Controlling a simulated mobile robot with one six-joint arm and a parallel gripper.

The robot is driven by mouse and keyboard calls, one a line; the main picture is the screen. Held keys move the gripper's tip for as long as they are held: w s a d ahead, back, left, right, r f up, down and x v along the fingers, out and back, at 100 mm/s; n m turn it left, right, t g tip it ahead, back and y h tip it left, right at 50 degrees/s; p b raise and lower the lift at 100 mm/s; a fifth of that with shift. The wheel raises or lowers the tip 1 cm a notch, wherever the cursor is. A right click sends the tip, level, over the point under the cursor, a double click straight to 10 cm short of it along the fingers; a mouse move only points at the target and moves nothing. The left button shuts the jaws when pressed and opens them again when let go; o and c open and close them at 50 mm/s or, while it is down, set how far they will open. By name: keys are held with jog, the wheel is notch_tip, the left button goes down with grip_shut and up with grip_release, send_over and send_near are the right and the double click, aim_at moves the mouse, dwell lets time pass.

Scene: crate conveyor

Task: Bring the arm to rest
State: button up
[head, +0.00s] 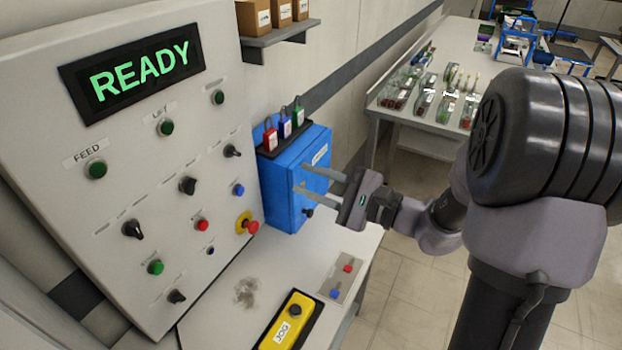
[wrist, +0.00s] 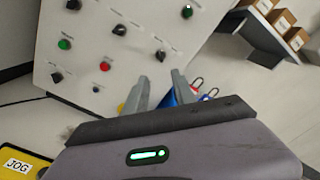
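Whether a finger touches the box cannot be told.
The control panel (head: 140,200) has knobs, buttons, a red emergency stop (head: 249,226) and a READY display (head: 140,72). A yellow JOG pendant (head: 288,322) lies on the ledge. Padlocks (head: 284,127) stand on the blue box.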

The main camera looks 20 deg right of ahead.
dwell(0.4)
jog(key=s+a+n+g+h, duration=0.2)
jog(key=s+a+n+g, duration=0.65)
jog(key=s+a, duration=0.45)
jog(key=s+d+n+t+h, duration=0.1)
jog(key=s+d+n+h, duration=0.4)
jog(key=s+d+h, duration=0.3)
jog(key=shift+s+d+h, duration=0.4)
jog(key=shift+s+d, duration=0.2)
jog(key=shift+s, duration=0.05)
jog(key=shift+t, duration=0.25)
jog(key=shift+c, duration=0.2)
